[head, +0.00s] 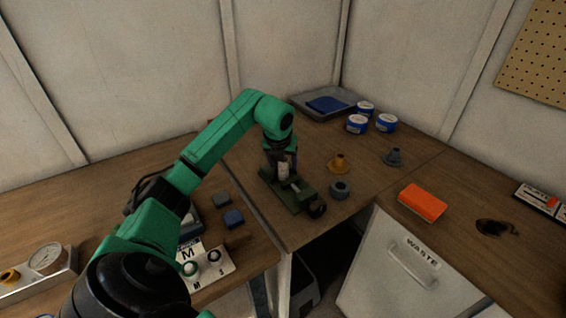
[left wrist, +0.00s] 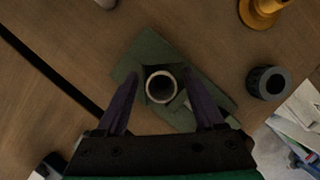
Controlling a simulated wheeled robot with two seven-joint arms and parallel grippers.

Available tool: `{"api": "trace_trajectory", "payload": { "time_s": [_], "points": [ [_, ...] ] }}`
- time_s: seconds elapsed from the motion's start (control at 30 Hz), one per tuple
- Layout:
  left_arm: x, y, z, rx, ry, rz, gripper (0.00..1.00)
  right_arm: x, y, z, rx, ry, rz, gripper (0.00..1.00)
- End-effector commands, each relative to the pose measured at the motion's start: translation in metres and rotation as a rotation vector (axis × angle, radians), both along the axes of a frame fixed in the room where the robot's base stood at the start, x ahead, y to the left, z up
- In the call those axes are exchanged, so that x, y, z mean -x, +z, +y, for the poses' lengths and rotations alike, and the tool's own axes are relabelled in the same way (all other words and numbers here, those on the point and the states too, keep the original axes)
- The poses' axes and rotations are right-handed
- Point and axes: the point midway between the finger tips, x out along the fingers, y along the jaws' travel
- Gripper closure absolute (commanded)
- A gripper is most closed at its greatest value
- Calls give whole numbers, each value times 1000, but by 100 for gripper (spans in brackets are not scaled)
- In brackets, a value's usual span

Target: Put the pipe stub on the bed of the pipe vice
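The pale pipe stub (head: 283,170) stands upright at the green pipe vice (head: 295,198). In the left wrist view the stub (left wrist: 161,101) shows end-on as a pale ring over the vice (left wrist: 148,50). My left gripper (head: 281,157) is above the vice and points down. In the left wrist view its two fingers (left wrist: 161,78) stand on either side of the stub, with a visible gap on each side. It looks open around the stub. The stub's lower end is hidden, so its exact contact with the bed cannot be told. My right gripper is not in view.
A grey collar (head: 340,189) lies just right of the vice. Blue-and-white tins (head: 356,124) and a grey tray (head: 345,95) are at the back. An orange block (head: 422,203) lies to the right.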

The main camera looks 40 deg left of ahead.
Motion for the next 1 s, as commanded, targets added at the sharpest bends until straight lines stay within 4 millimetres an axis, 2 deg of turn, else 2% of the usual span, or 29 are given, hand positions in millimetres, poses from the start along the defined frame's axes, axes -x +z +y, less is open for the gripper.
{"api": "trace_trajectory", "payload": {
  "time_s": [0.1, 0.17, 0.27, 0.5, 0.6, 0.7, 1.0],
  "points": [
    [0, 6, 0, 0, 0, -1, 30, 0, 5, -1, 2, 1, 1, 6],
    [1, 11, -1, -1, -1, -4, 30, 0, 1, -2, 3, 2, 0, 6],
    [8, 30, -5, -3, -2, -6, 30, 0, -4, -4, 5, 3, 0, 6],
    [31, 91, -17, -2, 0, -6, 30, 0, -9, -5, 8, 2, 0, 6],
    [37, 108, -20, -1, 0, -4, 30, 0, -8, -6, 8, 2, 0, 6],
    [40, 114, -22, -1, -1, -1, 30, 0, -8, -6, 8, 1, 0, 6],
    [40, 115, -22, 0, -1, 0, 30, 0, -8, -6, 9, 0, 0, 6]
  ]
}}
